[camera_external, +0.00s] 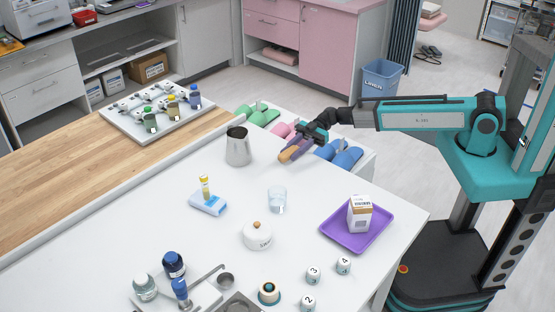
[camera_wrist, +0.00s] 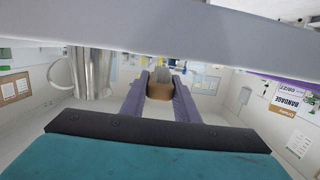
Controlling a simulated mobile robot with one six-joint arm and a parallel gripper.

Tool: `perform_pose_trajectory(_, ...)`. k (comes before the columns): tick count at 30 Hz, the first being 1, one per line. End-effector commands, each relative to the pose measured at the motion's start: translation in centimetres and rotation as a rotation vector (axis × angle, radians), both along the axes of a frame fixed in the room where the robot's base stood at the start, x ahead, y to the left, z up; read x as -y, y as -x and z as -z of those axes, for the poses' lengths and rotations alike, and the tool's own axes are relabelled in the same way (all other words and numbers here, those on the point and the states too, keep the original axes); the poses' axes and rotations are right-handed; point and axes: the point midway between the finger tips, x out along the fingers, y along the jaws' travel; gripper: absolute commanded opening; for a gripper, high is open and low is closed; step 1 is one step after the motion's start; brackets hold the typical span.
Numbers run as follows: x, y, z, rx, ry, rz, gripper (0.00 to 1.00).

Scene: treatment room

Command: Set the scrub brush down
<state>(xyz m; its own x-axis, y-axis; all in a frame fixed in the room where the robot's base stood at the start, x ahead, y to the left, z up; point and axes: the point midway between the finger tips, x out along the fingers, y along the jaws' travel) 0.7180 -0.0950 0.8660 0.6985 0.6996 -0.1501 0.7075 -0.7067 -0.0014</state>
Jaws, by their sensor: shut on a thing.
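The scrub brush (camera_external: 289,154) shows a tan-brown end in the external view, at the far side of the white table. My gripper (camera_external: 298,147) is shut on it, reaching in from the right over the table. In the wrist view the brown brush (camera_wrist: 160,91) sits between the two purple fingers of my gripper (camera_wrist: 160,82). Much of the brush is hidden by the fingers. I cannot tell whether it touches the white tabletop (camera_external: 325,180) or hangs just above it.
A metal beaker (camera_external: 238,147) stands left of the gripper. Blue rolls (camera_external: 345,157) lie close behind, with pink and green ones beyond. A glass (camera_external: 277,200), a lidded white pot (camera_external: 257,236) and a purple tray (camera_external: 338,235) with a carton (camera_external: 360,213) stand nearer.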

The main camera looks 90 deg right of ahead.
Motion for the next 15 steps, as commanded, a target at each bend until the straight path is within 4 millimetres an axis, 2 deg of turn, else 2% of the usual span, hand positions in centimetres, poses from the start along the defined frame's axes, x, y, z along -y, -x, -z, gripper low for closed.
perform_pose_trajectory(6, 0.0, 0.0, 1.8, 0.0, -0.001, 0.0, 0.06)
perform_pose_trajectory(15, 0.0, 0.0, 2.0, 0.001, -0.001, 0.0, 0.06)
